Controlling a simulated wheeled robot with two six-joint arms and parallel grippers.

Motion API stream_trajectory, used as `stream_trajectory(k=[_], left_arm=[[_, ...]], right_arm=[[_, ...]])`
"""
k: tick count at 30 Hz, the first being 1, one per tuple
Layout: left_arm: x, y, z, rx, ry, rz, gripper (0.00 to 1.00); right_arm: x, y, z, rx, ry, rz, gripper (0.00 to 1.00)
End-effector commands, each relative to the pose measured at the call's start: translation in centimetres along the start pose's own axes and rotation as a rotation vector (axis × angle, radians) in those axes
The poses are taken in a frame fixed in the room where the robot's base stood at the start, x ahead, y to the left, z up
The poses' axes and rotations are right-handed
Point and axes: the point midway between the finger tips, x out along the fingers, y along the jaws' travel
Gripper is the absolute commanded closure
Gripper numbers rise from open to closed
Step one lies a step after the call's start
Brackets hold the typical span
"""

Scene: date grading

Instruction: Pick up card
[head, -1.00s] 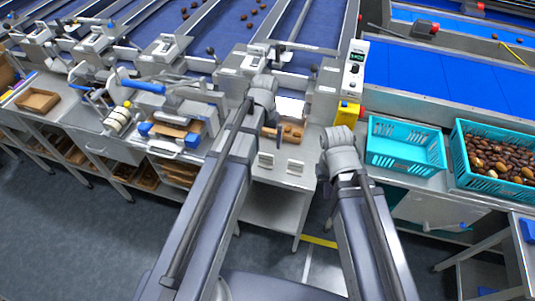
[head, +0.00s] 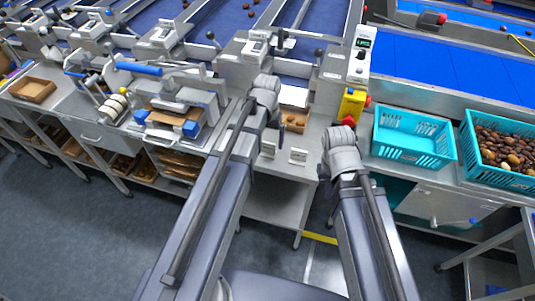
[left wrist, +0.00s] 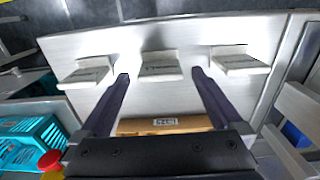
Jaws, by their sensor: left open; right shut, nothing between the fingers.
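Small white cards stand in a row on the steel bench. In the left wrist view I see a left card (left wrist: 85,74), a middle card (left wrist: 160,66) and a right card (left wrist: 238,61), each with dark print too small to read. Two cards show in the head view, one (head: 268,149) beside the other (head: 298,156). My left gripper (left wrist: 160,76) is open and empty, its fingertips on either side of the middle card in the picture; I cannot tell the height gap. In the head view my arm links hide both grippers' fingers.
A wooden box with a label (left wrist: 165,123) stands near my left gripper. A turquoise empty crate (head: 412,140) and a crate of dates (head: 472,165) stand to the right. A yellow box with a red knob (head: 350,105) is close to my right arm.

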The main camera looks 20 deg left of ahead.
Motion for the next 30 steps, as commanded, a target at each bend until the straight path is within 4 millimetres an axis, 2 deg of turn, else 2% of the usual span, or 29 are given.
stream_trajectory(k=[1,3,12,30], left_arm=[[1.28,-0.01,-0.01,0.000,0.000,0.000,0.00],[1.74,-0.01,-0.01,0.000,0.000,0.000,0.00],[1.64,-0.02,-0.01,0.000,0.000,0.000,0.01],[1.64,-0.02,-0.01,0.000,0.000,0.000,0.69]], right_arm=[[1.28,-0.12,-0.08,0.000,0.000,0.000,1.00],[1.73,-0.16,-0.10,0.000,0.000,0.000,1.00],[1.63,-0.16,-0.10,0.000,0.000,0.000,1.00],[1.63,-0.16,-0.10,0.000,0.000,0.000,1.00]])
